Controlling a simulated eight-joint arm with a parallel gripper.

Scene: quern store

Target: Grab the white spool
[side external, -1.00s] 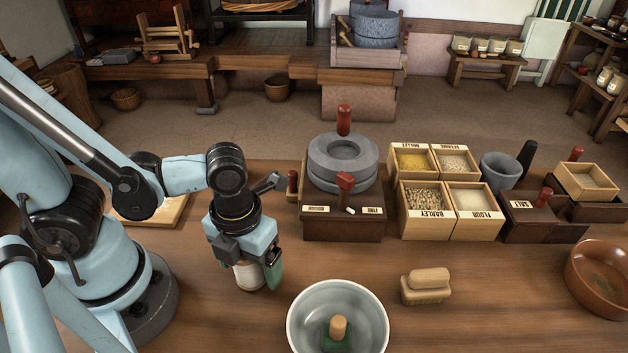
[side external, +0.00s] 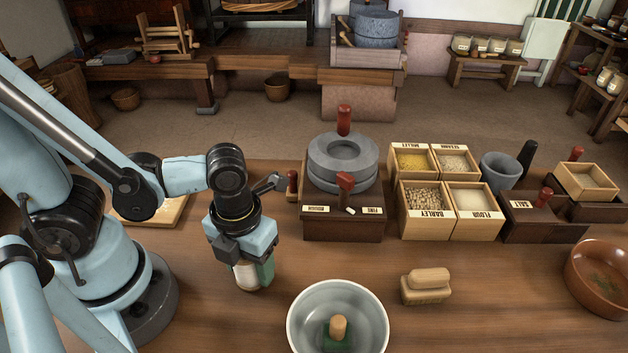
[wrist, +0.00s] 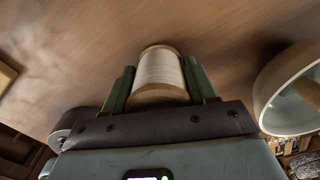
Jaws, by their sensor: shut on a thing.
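The white spool (side external: 246,275) stands upright on the wooden table at the left, below my wrist. My gripper (side external: 252,268) points down and is shut on the spool, with a green finger pad against its right side. In the wrist view the spool (wrist: 160,72), with white thread and pale wooden ends, sits between the two green fingers of my gripper (wrist: 160,85). In the side view the far finger is mostly hidden. I cannot tell whether the spool's base touches the table.
A pale bowl (side external: 300,315) with a wooden-handled green item (side external: 338,326) stands just right of the spool. A wooden brush-like block (side external: 426,291) lies further right. A stone quern (side external: 342,158) on a dark box stands behind. The table front between them is clear.

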